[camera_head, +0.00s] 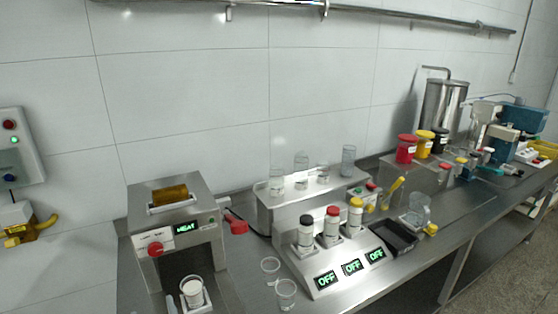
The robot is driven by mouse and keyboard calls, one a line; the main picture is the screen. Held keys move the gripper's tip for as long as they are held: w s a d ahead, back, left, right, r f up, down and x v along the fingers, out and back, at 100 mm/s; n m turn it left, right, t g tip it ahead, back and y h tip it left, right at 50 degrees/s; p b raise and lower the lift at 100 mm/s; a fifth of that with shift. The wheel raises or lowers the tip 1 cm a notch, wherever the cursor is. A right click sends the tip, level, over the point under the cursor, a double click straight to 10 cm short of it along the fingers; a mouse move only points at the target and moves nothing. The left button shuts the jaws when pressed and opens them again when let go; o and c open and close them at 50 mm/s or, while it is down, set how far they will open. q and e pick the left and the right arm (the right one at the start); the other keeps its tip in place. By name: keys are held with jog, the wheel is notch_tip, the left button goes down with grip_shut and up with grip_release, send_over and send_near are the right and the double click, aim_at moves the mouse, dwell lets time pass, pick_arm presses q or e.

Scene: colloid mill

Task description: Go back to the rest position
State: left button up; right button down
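Neither of my grippers shows in the head view, and no part of my arms can be made out. The colloid mill (176,225) stands at the lower left, a steel machine with a lit green display and a red knob (155,249). Amber material (170,194) shows in its top opening. A white-filled cup (192,290) stands at its lower front.
A steel bench (254,291) runs to the right along a tiled wall. A panel (326,283) with several "OFF" displays carries capped bottles. Empty glasses (286,291), a black tray (394,237), coloured jars (406,148) and a steel tank (443,107) stand around it.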

pick_arm(q)
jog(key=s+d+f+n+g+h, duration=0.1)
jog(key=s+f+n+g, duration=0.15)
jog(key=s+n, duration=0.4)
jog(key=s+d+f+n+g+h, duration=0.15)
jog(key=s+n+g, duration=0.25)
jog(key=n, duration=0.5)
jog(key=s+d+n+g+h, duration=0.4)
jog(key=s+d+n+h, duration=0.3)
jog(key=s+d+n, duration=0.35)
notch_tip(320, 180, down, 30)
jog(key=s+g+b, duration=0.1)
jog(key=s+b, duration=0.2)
jog(key=b, duration=0.5)
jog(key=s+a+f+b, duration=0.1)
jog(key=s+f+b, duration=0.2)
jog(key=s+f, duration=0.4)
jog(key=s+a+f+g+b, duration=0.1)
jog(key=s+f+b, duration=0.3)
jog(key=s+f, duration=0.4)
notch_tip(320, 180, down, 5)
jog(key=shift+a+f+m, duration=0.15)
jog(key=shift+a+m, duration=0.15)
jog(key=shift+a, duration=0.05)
